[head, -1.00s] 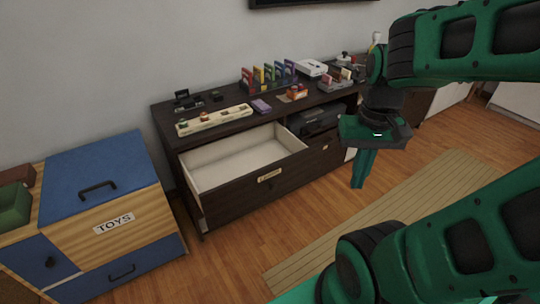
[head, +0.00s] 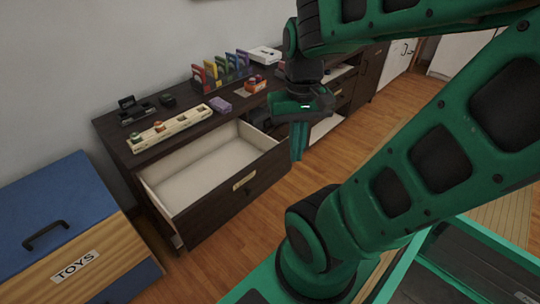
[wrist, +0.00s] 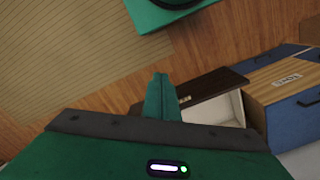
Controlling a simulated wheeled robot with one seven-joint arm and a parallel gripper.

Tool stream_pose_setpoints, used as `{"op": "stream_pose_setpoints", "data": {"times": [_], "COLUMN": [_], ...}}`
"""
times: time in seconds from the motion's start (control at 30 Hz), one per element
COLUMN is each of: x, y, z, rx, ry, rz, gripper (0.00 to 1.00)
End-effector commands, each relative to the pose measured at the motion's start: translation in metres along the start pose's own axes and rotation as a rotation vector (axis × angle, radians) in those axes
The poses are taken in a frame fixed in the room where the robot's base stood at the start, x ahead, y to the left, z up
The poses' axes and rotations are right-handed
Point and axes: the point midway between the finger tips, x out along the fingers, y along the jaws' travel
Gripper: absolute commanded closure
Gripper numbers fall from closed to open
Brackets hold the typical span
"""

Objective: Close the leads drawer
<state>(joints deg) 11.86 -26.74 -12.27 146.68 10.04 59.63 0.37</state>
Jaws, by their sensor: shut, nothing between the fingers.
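The leads drawer (head: 232,188) is pulled out of the dark wooden cabinet (head: 118,145). It has a dark front, a small label, a pale interior, and looks empty; the label is too small to read surely. In the wrist view the drawer (wrist: 212,82) shows beyond the fingers, with its pale inside at the right. My green gripper (head: 297,156) is shut and empty, pointing down near the right end of the drawer front. Its closed fingers also show in the wrist view (wrist: 158,80). I cannot tell whether they touch the drawer.
A wooden toys chest (head: 110,258) with a blue lid stands at the left. On the cabinet top are a pale strip with small items (head: 170,128), a purple block (head: 220,104) and a rack of colourful pieces (head: 222,72). Wooden floor lies in front of the drawer.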

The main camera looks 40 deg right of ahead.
Motion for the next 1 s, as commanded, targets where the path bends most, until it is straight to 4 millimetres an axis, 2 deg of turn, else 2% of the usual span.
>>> {"op": "stream_pose_setpoints", "data": {"times": [0.13,0.2,0.27,0.37,0.57,0.77,1.0], "x": [0.0,-0.004,-0.003,0.003,0.028,0.062,0.109], "y": [0.0,0.006,0.007,0.005,0.009,0.02,0.041], "z": [0.0,0.008,0.004,-0.01,-0.053,-0.097,-0.142], "rx": [-0.002,-0.019,-0.057,-0.178,-0.573,-0.986,-1.438], "ry": [0.0,0.011,0.008,0.001,-0.004,0.052,0.247], "rz": [0.0,-0.007,-0.007,-0.012,-0.064,-0.161,-0.268], "gripper": [1.0,1.0,1.0,1.0,1.0,1.0,1.0]}}
